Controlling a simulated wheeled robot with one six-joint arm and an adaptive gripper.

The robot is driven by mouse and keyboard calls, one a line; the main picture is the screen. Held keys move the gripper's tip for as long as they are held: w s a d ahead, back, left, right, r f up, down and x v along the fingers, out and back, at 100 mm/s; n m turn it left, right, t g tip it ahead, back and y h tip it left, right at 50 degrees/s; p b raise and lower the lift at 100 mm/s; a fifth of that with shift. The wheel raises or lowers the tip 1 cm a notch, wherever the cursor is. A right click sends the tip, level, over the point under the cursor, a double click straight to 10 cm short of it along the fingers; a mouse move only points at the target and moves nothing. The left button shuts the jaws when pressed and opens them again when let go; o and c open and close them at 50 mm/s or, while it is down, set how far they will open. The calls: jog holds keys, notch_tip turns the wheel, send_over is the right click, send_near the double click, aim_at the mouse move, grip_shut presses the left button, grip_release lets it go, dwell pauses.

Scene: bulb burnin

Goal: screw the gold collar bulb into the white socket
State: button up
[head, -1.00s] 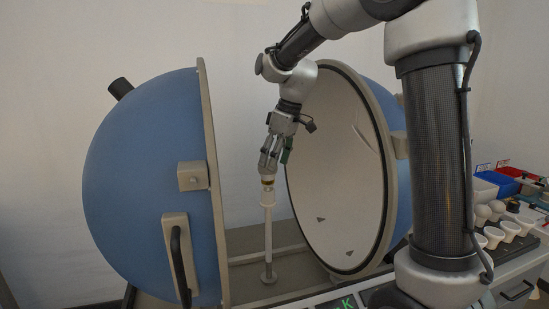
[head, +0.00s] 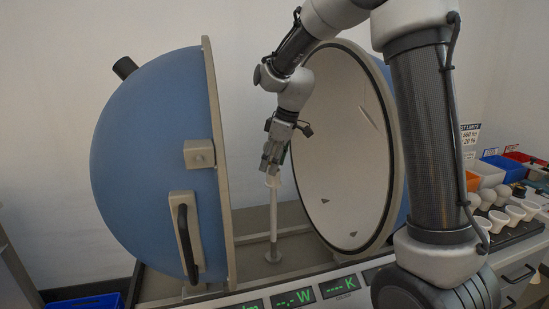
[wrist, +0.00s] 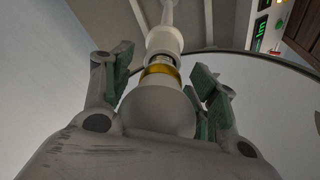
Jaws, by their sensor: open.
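The gold collar bulb is base-on at the white socket (wrist: 163,40). Its gold collar (wrist: 160,74) and white globe (wrist: 157,108) show in the wrist view. A narrow metallic band shows between collar and socket; I cannot tell how deep the base sits. My gripper (wrist: 163,95) is open, with green-padded fingers on either side of the globe and a visible gap on the right. In the head view my gripper (head: 271,167) is at the top of the socket's thin upright post (head: 273,222) and mostly hides the bulb.
The post stands between the blue left hemisphere (head: 150,165) and the pale inner face of the right one (head: 335,150). Green-lit displays (head: 305,295) line the front. White bulbs (head: 515,213) and coloured bins (head: 500,165) are at right.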

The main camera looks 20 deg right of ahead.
jog(key=c, duration=0.9)
jog(key=shift+c, duration=0.2)
jog(key=m+t+h, duration=0.1)
jog(key=m, duration=0.4)
jog(key=shift+s+m, duration=0.1)
jog(key=shift+m, duration=0.3)
jog(key=m, duration=0.3)
jog(key=m+h, duration=0.1)
jog(key=m, duration=0.2)
jog(key=shift+h, duration=0.3)
jog(key=m, duration=0.3)
jog(key=m+h, duration=0.1)
jog(key=m, duration=0.2)
jog(key=shift+h, duration=0.3)
jog(key=m+g+h, duration=0.1)
jog(key=m, duration=0.4)
jog(key=o, duration=1)
